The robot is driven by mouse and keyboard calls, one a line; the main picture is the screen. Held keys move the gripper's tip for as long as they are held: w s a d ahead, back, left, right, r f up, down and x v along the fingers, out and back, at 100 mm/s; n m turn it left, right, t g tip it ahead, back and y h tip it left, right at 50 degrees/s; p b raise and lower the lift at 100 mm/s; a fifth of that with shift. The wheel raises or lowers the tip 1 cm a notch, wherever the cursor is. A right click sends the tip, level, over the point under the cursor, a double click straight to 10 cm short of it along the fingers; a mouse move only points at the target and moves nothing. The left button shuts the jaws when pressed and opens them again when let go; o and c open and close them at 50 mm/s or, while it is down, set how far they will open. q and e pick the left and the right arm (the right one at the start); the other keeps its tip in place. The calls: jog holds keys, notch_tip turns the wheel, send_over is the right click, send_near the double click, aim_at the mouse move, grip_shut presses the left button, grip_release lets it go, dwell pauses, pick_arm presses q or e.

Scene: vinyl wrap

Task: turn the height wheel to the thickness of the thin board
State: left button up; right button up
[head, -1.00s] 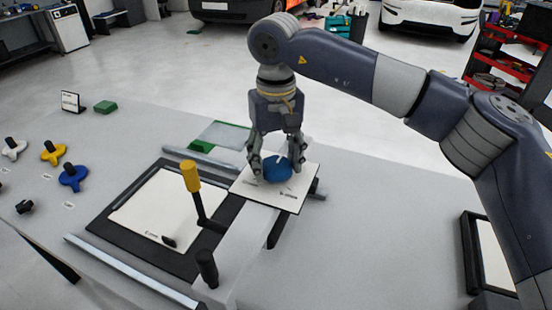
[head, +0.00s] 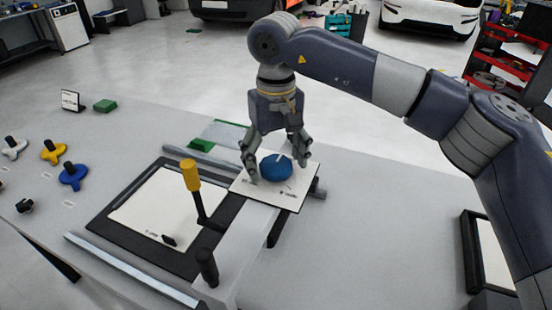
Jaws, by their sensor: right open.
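The blue height wheel (head: 276,167) sits on a white marked plate (head: 292,196) on top of the machine's beam. A light pointer mark shows on the wheel's top, but the scale markings are too small to read. My right gripper (head: 276,170) is above the plate with its fingers spread on either side of the wheel. It is open, with visible gaps to the wheel. A white board (head: 165,205) lies on the dark bed left of the beam. I cannot tell if this is the thin board. My left gripper is not in view.
A yellow-handled crank (head: 191,176) and a black knob (head: 206,262) stand left of the wheel. Blue (head: 72,176), yellow (head: 53,151) and white (head: 14,147) knobs stand at the left. The table right of the beam is clear up to a dark-framed panel (head: 490,250).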

aim_at(276, 164)
notch_tip(276, 164, up, 12)
dwell(0.6)
jog(key=shift+f, duration=0.1)
